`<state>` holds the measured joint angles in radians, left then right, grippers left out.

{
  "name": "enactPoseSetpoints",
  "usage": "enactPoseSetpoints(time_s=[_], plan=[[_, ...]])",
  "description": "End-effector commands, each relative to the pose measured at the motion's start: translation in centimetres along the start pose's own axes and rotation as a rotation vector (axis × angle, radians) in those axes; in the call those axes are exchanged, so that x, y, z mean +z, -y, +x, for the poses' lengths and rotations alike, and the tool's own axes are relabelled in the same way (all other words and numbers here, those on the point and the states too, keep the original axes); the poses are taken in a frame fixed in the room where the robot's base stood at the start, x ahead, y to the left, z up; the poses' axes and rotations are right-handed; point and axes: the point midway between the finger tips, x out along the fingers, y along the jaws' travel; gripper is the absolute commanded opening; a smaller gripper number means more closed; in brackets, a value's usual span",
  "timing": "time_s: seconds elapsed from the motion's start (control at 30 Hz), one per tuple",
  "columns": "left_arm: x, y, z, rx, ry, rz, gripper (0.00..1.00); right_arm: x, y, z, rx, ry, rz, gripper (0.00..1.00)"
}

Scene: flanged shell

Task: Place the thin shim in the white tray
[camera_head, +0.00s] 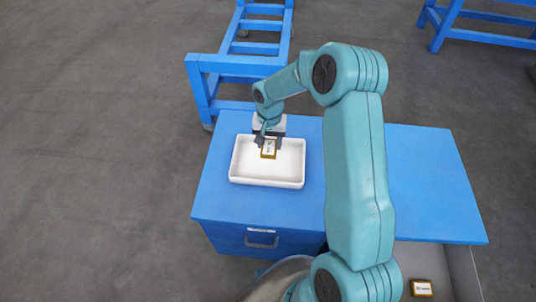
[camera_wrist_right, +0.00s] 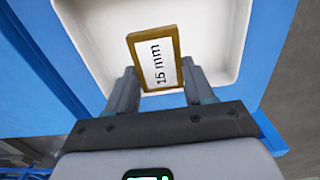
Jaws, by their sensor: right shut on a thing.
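My right gripper (camera_head: 268,141) is over the white tray (camera_head: 270,180) on the blue cabinet top. It is shut on a shim (camera_head: 268,150), a gold-brown plate with a white label. In the right wrist view the shim (camera_wrist_right: 155,60) reads "15 mm" and sits between the two fingers (camera_wrist_right: 160,88), tilted slightly. The tray's pale floor (camera_wrist_right: 215,25) lies behind it. I cannot tell whether the shim touches the floor of the tray. The rest of the tray looks empty. My left gripper is not in view.
A second labelled block (camera_head: 421,288) lies in an open drawer (camera_head: 445,262) at the lower right; its label is too small to read. The blue cabinet top (camera_head: 425,185) is clear right of my arm. A blue frame (camera_head: 235,66) stands behind the cabinet.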

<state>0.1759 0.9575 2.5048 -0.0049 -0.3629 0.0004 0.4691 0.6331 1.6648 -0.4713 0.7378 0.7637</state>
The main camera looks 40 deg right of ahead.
Motion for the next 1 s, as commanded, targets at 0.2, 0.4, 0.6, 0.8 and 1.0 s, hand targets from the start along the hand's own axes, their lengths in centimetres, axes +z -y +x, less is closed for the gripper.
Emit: enactPoseSetpoints(time_s=[0.2, 0.4, 0.6, 0.8, 1.0], plan=[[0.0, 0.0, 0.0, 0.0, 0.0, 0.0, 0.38, -0.1, 0.2, 3.0, 0.0, -0.001, -0.001, 0.18], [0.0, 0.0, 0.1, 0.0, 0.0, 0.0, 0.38, -0.2, 0.3, 5.1, 0.0, 0.001, 0.0, 0.18], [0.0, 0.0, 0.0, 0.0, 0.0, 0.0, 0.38, -0.2, 0.4, 7.4, -0.001, -0.001, 0.0, 0.18], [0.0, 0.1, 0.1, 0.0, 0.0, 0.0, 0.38, -0.2, 0.4, 7.4, -0.001, -0.001, 0.0, 0.18], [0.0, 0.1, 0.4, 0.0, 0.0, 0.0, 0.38, -0.2, 0.4, 7.6, -0.001, -0.001, -0.001, 0.72]])
